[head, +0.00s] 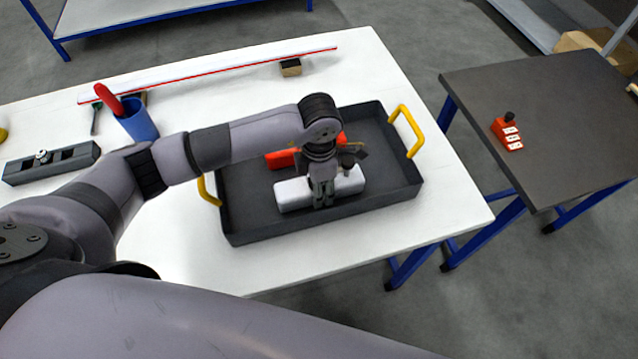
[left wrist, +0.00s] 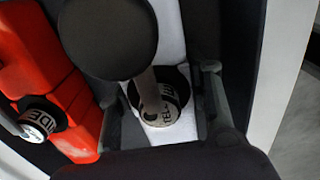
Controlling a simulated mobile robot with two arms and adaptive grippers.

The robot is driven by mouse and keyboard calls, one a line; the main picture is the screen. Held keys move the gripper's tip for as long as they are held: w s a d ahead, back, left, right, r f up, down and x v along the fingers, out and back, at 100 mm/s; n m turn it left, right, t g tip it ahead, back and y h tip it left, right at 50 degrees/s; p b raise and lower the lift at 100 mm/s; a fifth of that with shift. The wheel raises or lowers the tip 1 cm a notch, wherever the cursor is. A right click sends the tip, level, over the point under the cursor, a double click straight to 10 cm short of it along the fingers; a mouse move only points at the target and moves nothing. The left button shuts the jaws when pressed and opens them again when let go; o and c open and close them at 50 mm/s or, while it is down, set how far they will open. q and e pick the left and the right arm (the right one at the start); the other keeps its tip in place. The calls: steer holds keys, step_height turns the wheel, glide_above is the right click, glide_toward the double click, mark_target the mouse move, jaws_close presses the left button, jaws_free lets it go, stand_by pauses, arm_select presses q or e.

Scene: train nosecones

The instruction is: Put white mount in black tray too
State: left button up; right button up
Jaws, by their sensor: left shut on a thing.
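The white mount (head: 293,194) is in the black tray (head: 390,165), in its front middle. It also shows in the left wrist view (left wrist: 168,30), with a dark knob and a labelled cylinder on it. My left gripper (head: 322,200) reaches down into the tray and is shut on the white mount, its fingers on either side in the left wrist view (left wrist: 165,110). The gripper hides part of the mount. I cannot tell whether the mount rests fully on the tray floor. My right gripper is not in view.
A red mount (head: 279,160) lies in the tray behind the white one. The tray has yellow handles (head: 406,130). A blue cup (head: 136,121), a dark fixture (head: 52,163) and a small block (head: 291,67) are on the white table. A dark side table (head: 560,120) holds a red block (head: 507,134).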

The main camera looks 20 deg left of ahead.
arm_select(q)
steer(key=o, duration=1.3)
steer(key=shift+r, duration=0.25)
step_height(320, 180, up, 10)
steer(key=b, duration=0.3)
steer(key=shift+r, duration=0.85)
